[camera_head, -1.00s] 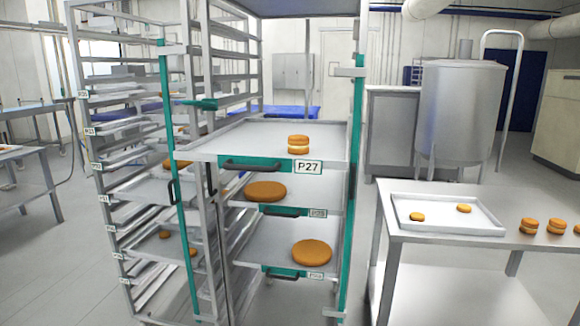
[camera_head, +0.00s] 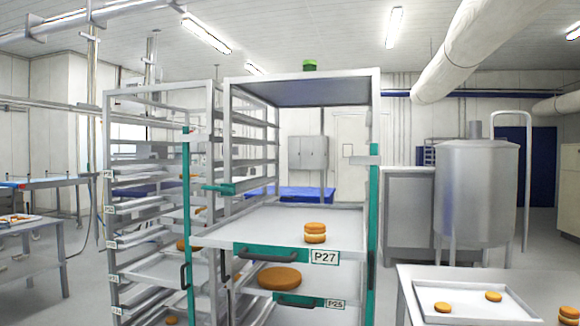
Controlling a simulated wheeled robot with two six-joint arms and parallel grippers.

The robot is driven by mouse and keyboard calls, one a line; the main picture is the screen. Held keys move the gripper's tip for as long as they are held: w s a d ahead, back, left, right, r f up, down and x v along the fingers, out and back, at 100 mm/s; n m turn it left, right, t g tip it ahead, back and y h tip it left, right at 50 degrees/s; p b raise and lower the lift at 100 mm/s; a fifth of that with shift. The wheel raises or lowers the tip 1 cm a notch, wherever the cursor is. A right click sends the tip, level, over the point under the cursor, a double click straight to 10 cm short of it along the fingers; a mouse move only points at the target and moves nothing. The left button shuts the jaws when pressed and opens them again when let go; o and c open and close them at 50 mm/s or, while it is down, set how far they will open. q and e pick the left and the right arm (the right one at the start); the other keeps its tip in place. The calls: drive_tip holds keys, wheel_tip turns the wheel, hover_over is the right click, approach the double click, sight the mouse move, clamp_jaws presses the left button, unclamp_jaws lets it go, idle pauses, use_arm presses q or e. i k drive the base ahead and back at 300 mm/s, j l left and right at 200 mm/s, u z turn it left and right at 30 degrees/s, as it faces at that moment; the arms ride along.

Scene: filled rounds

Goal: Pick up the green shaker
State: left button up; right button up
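A small green item (camera_head: 310,65), which looks like the green shaker, stands on top of the tall metal tray rack (camera_head: 376,130), near the back of its top panel. It is small and far off, so its details are hard to tell. Neither of my grippers shows in the head view.
The tray labelled P27 (camera_head: 270,222) sticks out of the rack with a filled round (camera_head: 315,232) on it. A lower tray holds a brown round (camera_head: 279,278). A table (camera_head: 410,285) with a white tray (camera_head: 425,299) stands at the right, and a steel tank (camera_head: 476,190) behind it.

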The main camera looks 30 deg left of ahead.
sight(308, 65)
drive_tip(key=i+j, duration=0.1)
drive_tip(key=j, duration=0.35)
drive_tip(key=i+j, duration=0.15)
drive_tip(key=j, duration=0.3)
drive_tip(key=i+j, duration=0.1)
drive_tip(key=j, duration=0.35)
drive_tip(key=u, duration=0.05)
